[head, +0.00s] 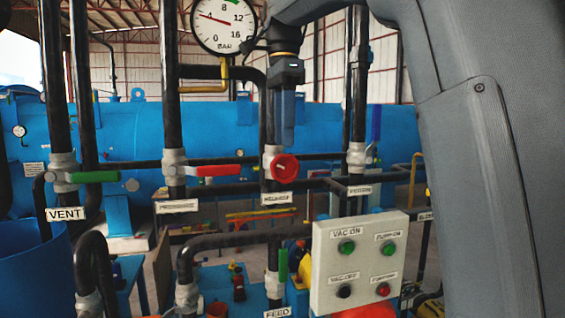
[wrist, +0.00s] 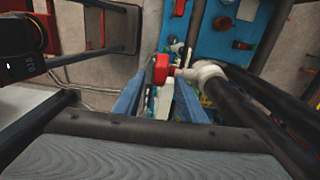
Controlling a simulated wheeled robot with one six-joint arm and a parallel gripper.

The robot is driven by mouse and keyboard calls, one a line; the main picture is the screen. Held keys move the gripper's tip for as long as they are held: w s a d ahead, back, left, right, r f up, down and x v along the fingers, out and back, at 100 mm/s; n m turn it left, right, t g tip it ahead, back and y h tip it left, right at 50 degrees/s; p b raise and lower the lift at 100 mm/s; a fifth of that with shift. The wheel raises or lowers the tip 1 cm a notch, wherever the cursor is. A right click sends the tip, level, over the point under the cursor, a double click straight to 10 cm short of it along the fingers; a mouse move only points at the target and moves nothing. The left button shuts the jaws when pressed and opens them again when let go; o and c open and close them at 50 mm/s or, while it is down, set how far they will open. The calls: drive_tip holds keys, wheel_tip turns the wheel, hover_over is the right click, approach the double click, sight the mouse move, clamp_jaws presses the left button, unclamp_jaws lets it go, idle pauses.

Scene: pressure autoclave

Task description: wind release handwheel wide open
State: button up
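The red release handwheel (head: 284,167) sits on a white valve body on a dark vertical pipe, above a small white label (head: 277,198) that appears to read RELEASE. My gripper (head: 285,145) points down just above the handwheel in the head view, its blue fingers seen edge-on. In the wrist view, the two blue fingers (wrist: 160,88) stand apart, with the red handwheel (wrist: 161,68) showing near and between their tips. The gripper looks open and empty. I cannot tell whether a finger touches the wheel.
A pressure gauge (head: 225,23) reads about 4 bar. A red lever (head: 217,170) and a green lever (head: 95,177) lie left of the wheel, a blue lever (head: 376,123) right. A control box (head: 357,263) stands below right. Pipes crowd the wheel.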

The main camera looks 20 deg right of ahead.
sight(285, 154)
drive_tip(key=shift+w+f, duration=0.1)
drive_tip(key=shift+d+f+p, duration=0.2)
drive_tip(key=shift+f+p, duration=1)
drive_tip(key=shift+f, duration=2.55)
clamp_jaws()
